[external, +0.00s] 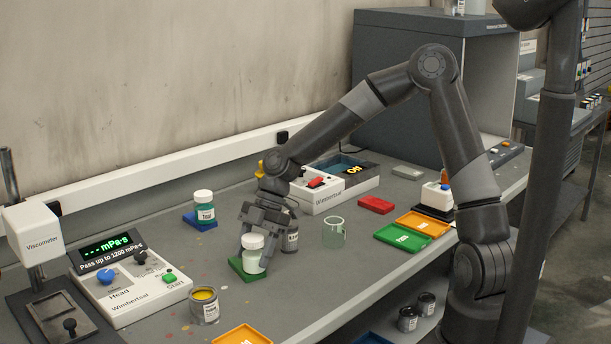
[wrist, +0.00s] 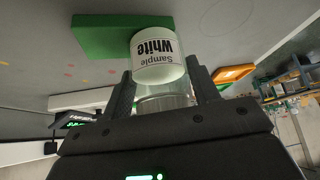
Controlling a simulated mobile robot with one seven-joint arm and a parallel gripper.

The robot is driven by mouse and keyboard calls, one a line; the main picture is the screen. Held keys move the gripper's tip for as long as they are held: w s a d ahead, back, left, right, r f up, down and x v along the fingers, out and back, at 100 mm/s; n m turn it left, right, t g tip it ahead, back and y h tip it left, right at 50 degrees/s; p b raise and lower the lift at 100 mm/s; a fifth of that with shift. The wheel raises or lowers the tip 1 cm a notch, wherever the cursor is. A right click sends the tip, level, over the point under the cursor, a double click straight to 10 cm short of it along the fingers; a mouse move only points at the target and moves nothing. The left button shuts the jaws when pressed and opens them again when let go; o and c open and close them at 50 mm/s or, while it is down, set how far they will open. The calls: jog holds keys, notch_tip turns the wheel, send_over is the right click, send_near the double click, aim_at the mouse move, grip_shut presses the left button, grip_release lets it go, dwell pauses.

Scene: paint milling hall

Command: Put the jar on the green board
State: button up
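My gripper (external: 256,236) reaches down at the jar from behind. In the wrist view my gripper (wrist: 160,72) has one finger close along each side of the jar and appears shut on it.
A grey can (external: 290,237) stands close right of my gripper, with a glass beaker (external: 334,233) beyond it. A teal jar (external: 204,207) stands on a blue board (external: 187,219) behind. An open yellow paint can (external: 205,306) and the viscometer (external: 130,290) are at left.

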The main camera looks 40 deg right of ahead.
jog(key=o, duration=0.4)
jog(key=shift+r, duration=0.15)
jog(key=v, duration=1.2)
jog(key=shift+s+d+r+m+t+h, duration=1.1)
jog(key=shift+s+d+m, duration=1.7)
jog(key=shift+s+m, duration=0.8)
jog(key=shift+s+d+r+m+t+h, duration=1.15)
jog(key=shift+s+d+m, duration=1.75)
jog(key=shift+s, duration=1.25)
jog(key=shift+s+d+r+m+t+h, duration=1.1)
jog(key=shift+s+d+m, duration=1.55)
jog(key=shift+s+m, duration=1.05)
